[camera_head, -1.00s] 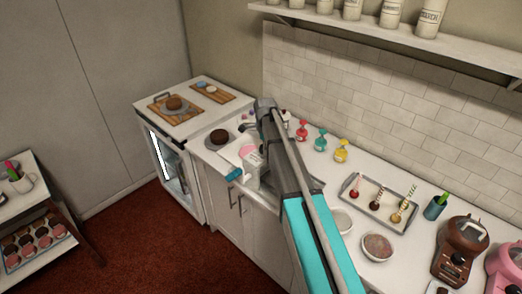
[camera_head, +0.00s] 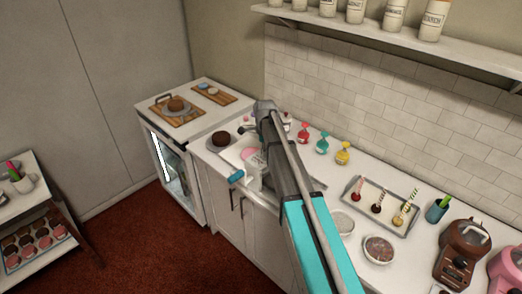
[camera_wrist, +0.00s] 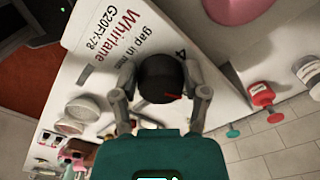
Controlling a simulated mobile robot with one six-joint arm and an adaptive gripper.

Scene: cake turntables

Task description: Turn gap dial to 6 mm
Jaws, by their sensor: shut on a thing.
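The gap dial (camera_wrist: 161,78) is a round black knob on a white panel (camera_wrist: 107,67) in the wrist view. The panel reads "gap in mm" and "Whirlane G20FY-78". A red mark shows on the knob's lower right edge in the picture. A "4" is printed on the panel above right of the knob; other scale numbers are hidden or unclear. My gripper (camera_wrist: 160,84) is shut on the dial, one grey finger on each side. In the head view, the white machine (camera_head: 253,174) with a teal handle (camera_head: 237,176) is partly hidden by my arm.
A tray (camera_head: 363,210) of cake pops and two bowls (camera_head: 378,249) are to the right on the counter. A dark cake (camera_head: 220,139) stands left of the machine.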

